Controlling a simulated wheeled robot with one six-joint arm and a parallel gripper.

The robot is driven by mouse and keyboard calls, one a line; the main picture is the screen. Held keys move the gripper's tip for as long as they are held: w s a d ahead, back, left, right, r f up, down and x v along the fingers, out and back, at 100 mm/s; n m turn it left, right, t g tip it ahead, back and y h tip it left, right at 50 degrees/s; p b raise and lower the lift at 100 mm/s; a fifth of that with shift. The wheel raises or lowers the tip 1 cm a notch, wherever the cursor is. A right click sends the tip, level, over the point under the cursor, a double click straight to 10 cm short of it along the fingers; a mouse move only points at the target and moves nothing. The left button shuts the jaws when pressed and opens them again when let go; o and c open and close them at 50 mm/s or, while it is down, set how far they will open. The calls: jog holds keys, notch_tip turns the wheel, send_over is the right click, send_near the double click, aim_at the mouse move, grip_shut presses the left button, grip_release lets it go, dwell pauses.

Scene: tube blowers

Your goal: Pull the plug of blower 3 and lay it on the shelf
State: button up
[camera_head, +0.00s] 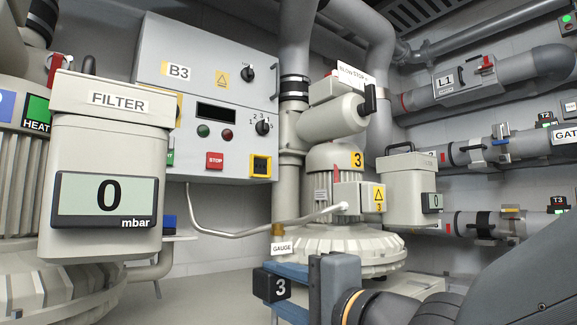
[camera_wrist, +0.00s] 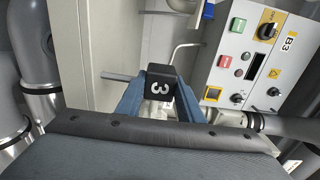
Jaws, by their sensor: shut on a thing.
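My gripper (camera_head: 286,289) is shut on a black plug (camera_head: 270,286) marked 3, its blue fingers on either side of it. The wrist view also shows the plug (camera_wrist: 160,84) between the fingers. The plug is in front of blower 3 (camera_head: 332,247), apart from its terminal box (camera_head: 347,196).
The B3 control panel (camera_head: 208,100) is on the back wall. The large filter box (camera_head: 105,165) stands close at the left. A gauge tag (camera_head: 282,248) is near the plug. Pipes with valves (camera_head: 480,80) line the right wall.

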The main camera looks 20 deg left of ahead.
jog(key=n, duration=1.8)
jog(key=shift+f, duration=0.15)
jog(key=shift+f+b, duration=0.9)
jog(key=shift+f, duration=0.15)
jog(key=shift+f+b, duration=0.9)
jog(key=shift+f, duration=0.4)
